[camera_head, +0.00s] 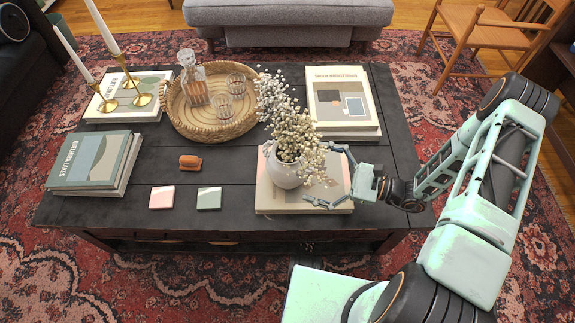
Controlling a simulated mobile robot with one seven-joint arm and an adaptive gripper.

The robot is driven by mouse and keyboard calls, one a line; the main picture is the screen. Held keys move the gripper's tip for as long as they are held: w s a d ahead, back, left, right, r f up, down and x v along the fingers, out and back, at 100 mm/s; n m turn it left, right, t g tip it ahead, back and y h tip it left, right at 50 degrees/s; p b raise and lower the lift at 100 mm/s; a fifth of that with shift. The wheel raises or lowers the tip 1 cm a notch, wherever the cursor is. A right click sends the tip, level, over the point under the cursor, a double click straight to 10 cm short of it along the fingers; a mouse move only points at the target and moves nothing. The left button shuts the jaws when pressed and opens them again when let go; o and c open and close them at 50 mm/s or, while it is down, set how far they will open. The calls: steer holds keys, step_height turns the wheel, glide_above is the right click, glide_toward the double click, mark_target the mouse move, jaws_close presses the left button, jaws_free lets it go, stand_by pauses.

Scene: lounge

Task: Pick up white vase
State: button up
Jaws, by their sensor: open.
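The white vase (283,172) is round and holds a bunch of dried white flowers (290,128). It stands upright on a stack of books (268,203) at the front right of the dark coffee table (150,222). My gripper (332,176) is open just to the right of the vase, low over the same books. One finger is towards the back and the other towards the front. The vase is not between the fingertips as far as I can see. Flowers hang over the vase's right side and hide part of it.
A round wicker tray (213,137) with a decanter and glasses stands behind left. More books lie at the back right (345,130) and left (97,190). Two coasters (209,198) lie left of the vase. Tall candlesticks (142,98) stand at the far left.

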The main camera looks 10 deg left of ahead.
mark_target(277, 174)
steer(key=a, duration=0.4)
steer(key=w+a+b, duration=0.1)
steer(key=a, duration=0.2)
steer(key=shift+a+r, duration=0.1)
steer(key=shift+c, duration=0.6)
steer(key=c, duration=1.8)
steer(key=shift+r, duration=0.15)
steer(key=shift+c, duration=0.5)
steer(key=shift+r, duration=0.2)
